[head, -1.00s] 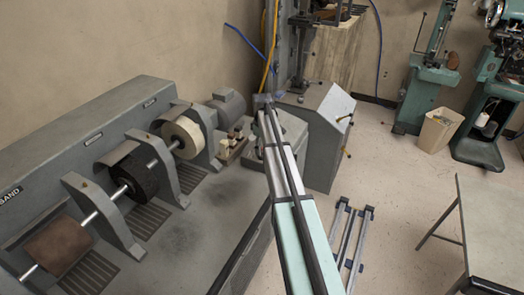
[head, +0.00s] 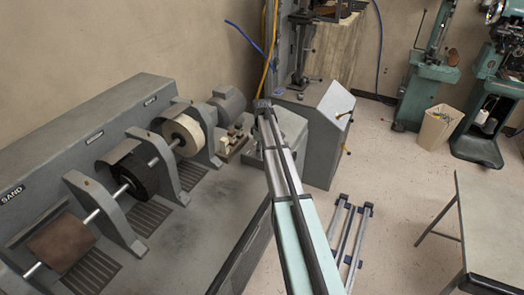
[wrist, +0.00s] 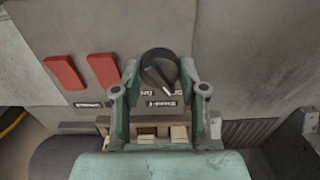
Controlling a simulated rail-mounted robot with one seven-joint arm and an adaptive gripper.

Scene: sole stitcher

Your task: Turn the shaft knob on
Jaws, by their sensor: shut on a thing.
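The shaft knob (wrist: 161,57) is a dark round knob on the grey machine panel, in the upper middle of the wrist view. A pale pointer line on it slants. Dark labels with white lettering sit below it, partly covered. My gripper (wrist: 160,76) has one finger on each side of the knob and is shut on it. The fingers hide the knob's sides. In the head view my arm reaches away toward the far end of the grey machine (head: 215,225). The knob and my fingertips cannot be made out there.
Two red switches (wrist: 66,72) sit left of the knob. Small pale blocks (wrist: 179,134) show below the fingers.

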